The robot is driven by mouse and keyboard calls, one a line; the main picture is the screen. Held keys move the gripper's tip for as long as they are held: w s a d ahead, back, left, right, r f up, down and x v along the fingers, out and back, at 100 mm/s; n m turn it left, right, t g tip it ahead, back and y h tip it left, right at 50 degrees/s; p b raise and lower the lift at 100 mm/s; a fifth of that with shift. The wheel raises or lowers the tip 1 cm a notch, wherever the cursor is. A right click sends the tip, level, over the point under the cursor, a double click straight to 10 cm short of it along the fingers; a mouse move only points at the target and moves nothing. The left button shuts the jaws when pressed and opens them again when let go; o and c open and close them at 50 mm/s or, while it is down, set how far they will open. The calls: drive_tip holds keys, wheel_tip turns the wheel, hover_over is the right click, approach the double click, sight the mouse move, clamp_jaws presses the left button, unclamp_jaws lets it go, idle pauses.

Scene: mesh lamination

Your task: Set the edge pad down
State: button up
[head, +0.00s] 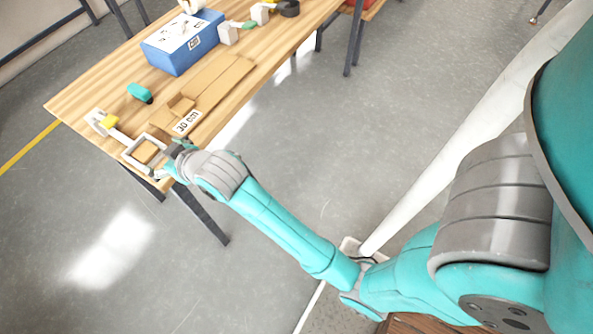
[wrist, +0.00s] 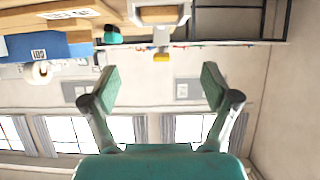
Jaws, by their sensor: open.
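My gripper (head: 174,152) is at the near left end of the wooden table. In the wrist view, its two teal-padded fingers (wrist: 160,82) are spread wide with nothing between them. A tan block (head: 146,152) sits within a pale square frame (head: 129,158) beside the gripper; the wrist view shows the block (wrist: 160,14) at the top, beyond the fingertips. I cannot tell for certain whether this block is the edge pad. The head view shows the gripper too small for its fingers to be made out.
A pale fixture with a yellow part (head: 110,122) and a teal object (head: 140,93) stand on the table (head: 80,97). Open floor is in front.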

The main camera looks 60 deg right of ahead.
drive_tip(key=s+f, duration=0.5)
drive_tip(key=s, duration=0.5)
drive_tip(key=s+f, duration=0.5)
drive_tip(key=s, duration=0.5)
drive_tip(key=s+r+t, duration=0.1)
drive_tip(key=s+r, duration=0.2)
drive_tip(key=s, duration=0.8)
drive_tip(key=s+r+t, duration=0.1)
drive_tip(key=s+r, duration=0.2)
drive_tip(key=s, duration=0.9)
